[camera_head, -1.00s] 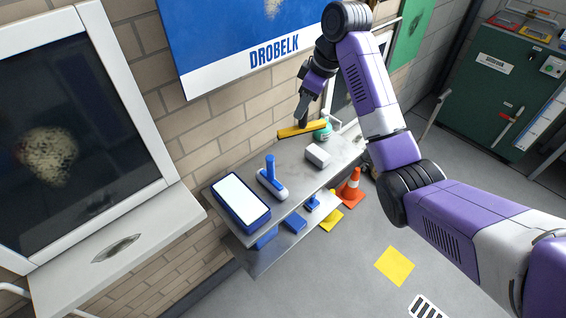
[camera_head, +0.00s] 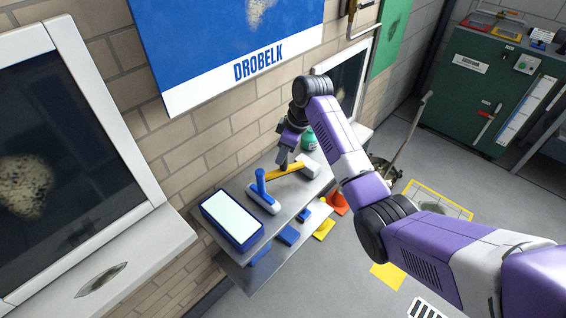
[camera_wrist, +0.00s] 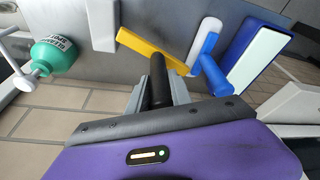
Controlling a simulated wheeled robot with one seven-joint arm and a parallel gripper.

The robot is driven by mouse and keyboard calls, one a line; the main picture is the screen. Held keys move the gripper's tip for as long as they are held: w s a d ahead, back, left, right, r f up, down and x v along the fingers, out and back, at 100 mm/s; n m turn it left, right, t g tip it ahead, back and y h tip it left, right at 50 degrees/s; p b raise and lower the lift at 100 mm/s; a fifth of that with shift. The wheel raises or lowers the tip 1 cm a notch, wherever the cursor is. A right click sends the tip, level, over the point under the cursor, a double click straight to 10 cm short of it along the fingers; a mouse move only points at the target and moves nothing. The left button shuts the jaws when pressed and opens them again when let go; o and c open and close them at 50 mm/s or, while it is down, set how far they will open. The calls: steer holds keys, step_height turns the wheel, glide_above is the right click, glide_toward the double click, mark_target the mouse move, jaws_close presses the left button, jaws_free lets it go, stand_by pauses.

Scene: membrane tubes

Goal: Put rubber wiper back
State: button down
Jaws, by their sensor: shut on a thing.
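The yellow bar-shaped wiper (camera_head: 270,174) is low over the grey shelf top in the head view, near the blue-handled tool. I cannot tell if it touches the shelf. In the wrist view the wiper (camera_wrist: 143,46) lies across the tip of my gripper (camera_wrist: 159,70), one end close to the blue-handled tool (camera_wrist: 205,45). The fingers hide part of the wiper.
A blue tray with a white pad (camera_head: 222,213) lies left on the shelf (camera_head: 296,190). A white block (camera_head: 308,166) and a green bottle (camera_head: 309,139) are at the right. The brick wall stands close behind.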

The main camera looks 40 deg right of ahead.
steer(key=shift+f, duration=2.35)
steer(key=c, duration=1.1)
jaws_free()
steer(key=shift+c, duration=0.2)
steer(key=v, duration=1.2)
steer(key=shift+b, duration=0.4)
